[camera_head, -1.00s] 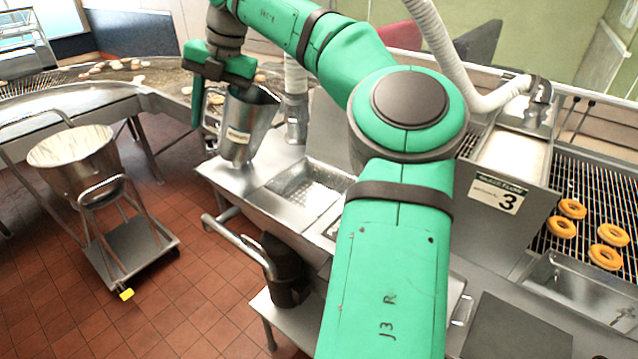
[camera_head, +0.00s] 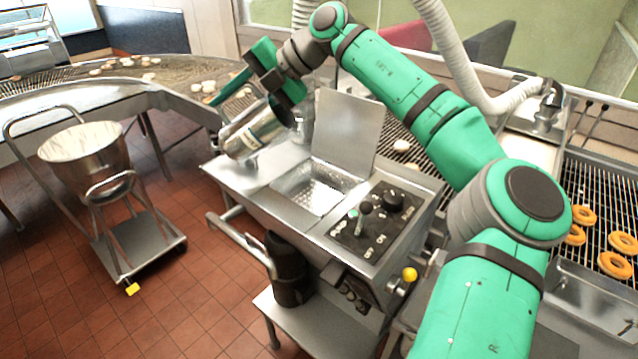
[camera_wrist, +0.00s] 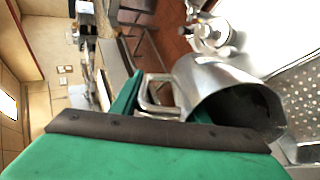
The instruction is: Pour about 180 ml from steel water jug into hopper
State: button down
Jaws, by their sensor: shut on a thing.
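The steel water jug (camera_head: 255,132) is held by my gripper (camera_head: 262,88) above the left end of the steel machine. The jug is strongly tilted, close to lying on its side. In the wrist view the jug (camera_wrist: 205,85) shows its handle at the gripper's fingers and its dark open mouth toward the hopper side. My gripper is shut on the jug. The hopper (camera_head: 318,186) is an open steel basin with a perforated floor and a raised lid behind it. It also shows in the wrist view (camera_wrist: 300,95). I see no water stream.
A control panel (camera_head: 372,222) with knobs lies right of the hopper. A wheeled trolley with a steel bowl (camera_head: 90,160) stands on the floor at left. A curved conveyor (camera_head: 170,80) runs behind. Orange rings (camera_head: 582,225) lie on a rack at right.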

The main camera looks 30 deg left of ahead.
jog(key=shift+w+d+r+g+y, duration=0.25)
jog(key=shift+d+g+y, duration=0.1)
jog(key=shift+y, duration=0.25)
jog(key=shift+d+r, duration=0.1)
jog(key=shift+d, duration=0.05)
jog(key=shift+s+a+y+b, duration=0.15)
jog(key=shift+a+y+b, duration=0.2)
jog(key=shift+b, duration=0.25)
jog(key=shift+d+g+b, duration=0.1)
jog(key=shift+g+b, duration=0.2)
jog(key=shift+g, duration=0.05)
jog(key=shift+d+r+y+b, duration=0.15)
jog(key=shift+y+b, duration=0.3)
jog(key=shift+y, duration=0.1)
jog(key=shift+w+d, duration=0.3)
jog(key=shift+d, duration=0.05)
jog(key=shift+s+a+b, duration=0.1)
jog(key=shift+a+b, duration=0.2)
jog(key=shift+a, duration=0.05)
